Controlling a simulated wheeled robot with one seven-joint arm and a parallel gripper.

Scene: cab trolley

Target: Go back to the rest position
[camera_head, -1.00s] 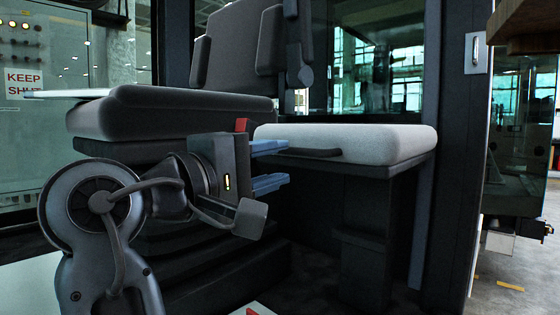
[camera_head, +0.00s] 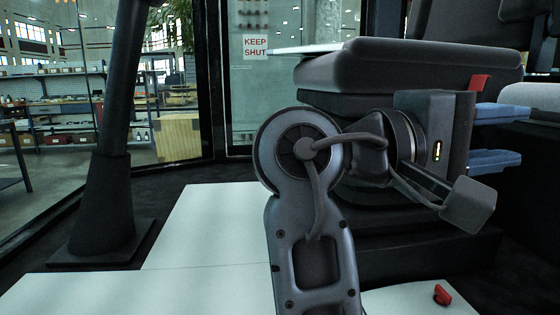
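My gripper (camera_head: 508,136) is at the right of the view, in front of the dark seat (camera_head: 420,68). Its two blue fingers point right and stand apart, with nothing seen held between them. My arm (camera_head: 310,215) rises from the bottom middle and bends right towards the gripper. A small red tab (camera_head: 479,82) shows just above the gripper body; I cannot tell what it belongs to.
A pale cushion (camera_head: 532,95) is at the right edge, behind the fingers. White floor panels (camera_head: 205,230) lie left of my arm. A small red piece (camera_head: 442,295) lies at lower right. A dark post (camera_head: 108,190) stands at left, with glass and shelves (camera_head: 55,110) beyond.

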